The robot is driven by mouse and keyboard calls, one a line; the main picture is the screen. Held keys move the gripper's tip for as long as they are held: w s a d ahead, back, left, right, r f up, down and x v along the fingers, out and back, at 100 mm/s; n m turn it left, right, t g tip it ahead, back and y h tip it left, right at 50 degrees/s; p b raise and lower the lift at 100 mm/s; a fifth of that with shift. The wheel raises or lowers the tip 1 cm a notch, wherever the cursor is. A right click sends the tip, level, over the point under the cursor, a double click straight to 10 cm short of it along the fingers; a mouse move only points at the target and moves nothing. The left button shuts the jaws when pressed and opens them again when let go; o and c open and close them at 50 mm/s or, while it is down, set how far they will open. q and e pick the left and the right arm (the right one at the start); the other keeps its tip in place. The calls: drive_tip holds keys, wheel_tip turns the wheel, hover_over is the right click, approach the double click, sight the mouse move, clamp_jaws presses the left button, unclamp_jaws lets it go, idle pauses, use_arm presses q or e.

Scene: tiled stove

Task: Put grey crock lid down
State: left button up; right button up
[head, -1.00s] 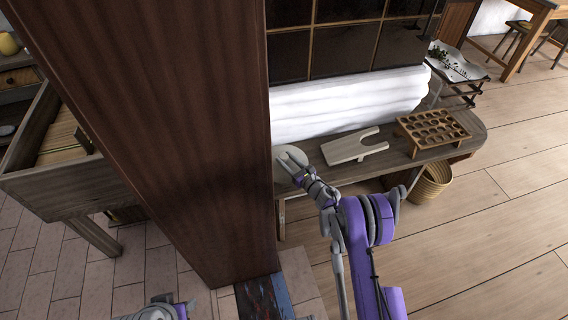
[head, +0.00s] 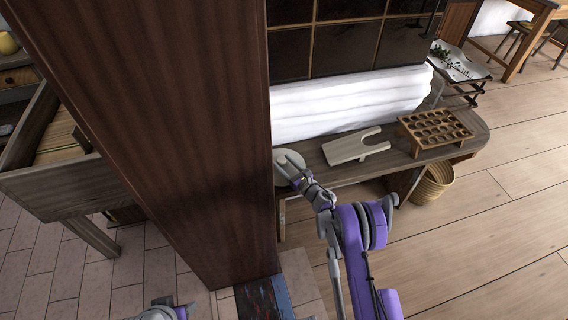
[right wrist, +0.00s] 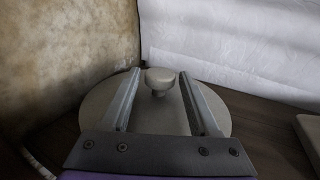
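The grey crock lid (right wrist: 225,113) is a pale round disc with a knob (right wrist: 160,78). It lies flat at the left end of the wooden bench, and also shows in the head view (head: 291,155), partly behind the dark pillar and my gripper. My right gripper (head: 287,166) is over the lid. In the right wrist view its two fingers (right wrist: 160,98) are spread, with the knob between and just beyond them and gaps on both sides. Only a grey and purple part of my left arm shows at the bottom of the head view; its fingers cannot be made out.
The bench (head: 325,174) also holds a wooden bootjack-like board (head: 350,148) and an egg rack (head: 435,130). A basket (head: 433,183) stands under it. The dark wooden pillar (head: 180,130) rises close on the left. A white wall (right wrist: 235,45) is behind the lid.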

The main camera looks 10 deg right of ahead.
drive_tip(key=shift+o, duration=0.7)
